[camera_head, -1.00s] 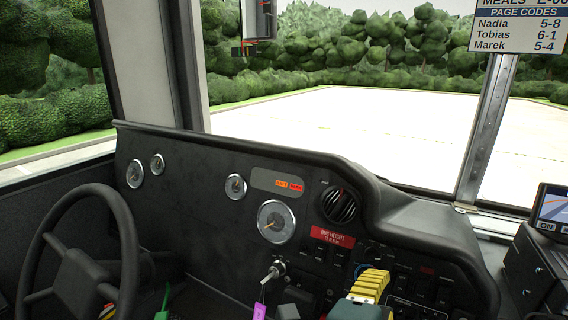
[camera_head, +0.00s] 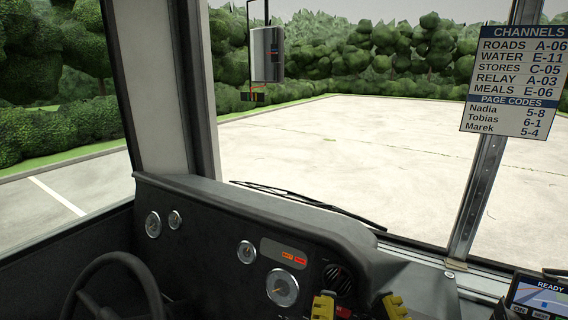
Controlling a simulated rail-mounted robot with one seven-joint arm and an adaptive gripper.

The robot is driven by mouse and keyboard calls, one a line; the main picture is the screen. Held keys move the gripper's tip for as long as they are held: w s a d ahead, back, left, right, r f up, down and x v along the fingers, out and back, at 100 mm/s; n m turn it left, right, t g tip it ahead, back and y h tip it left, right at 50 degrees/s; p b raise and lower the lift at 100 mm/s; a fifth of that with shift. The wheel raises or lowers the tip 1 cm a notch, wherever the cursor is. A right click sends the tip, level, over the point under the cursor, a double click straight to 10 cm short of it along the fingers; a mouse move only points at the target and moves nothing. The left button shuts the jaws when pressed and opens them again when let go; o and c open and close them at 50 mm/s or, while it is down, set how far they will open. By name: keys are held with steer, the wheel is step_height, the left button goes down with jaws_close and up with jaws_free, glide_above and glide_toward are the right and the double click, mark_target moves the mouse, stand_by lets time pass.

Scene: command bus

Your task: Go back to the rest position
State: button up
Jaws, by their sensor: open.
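My gripper (camera_head: 360,305) shows at the bottom edge of the head view, in front of the dashboard (camera_head: 208,240). Its two yellow fingers stand well apart, one on the left and one on the right. Nothing is visible between them except the dashboard behind. The rest of the gripper and my arm are below the picture.
A black steering wheel (camera_head: 105,262) is at the lower left. Several round gauges and a round air vent (camera_head: 337,278) are on the dashboard. A screen reading READY (camera_head: 541,293) is at the lower right. A channel sign (camera_head: 512,80) hangs upper right, and a mirror (camera_head: 267,54) hangs at the top.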

step_height(320, 180, up, 22)
steer(key=p, duration=1.8)
steer(key=shift+p, duration=0.3)
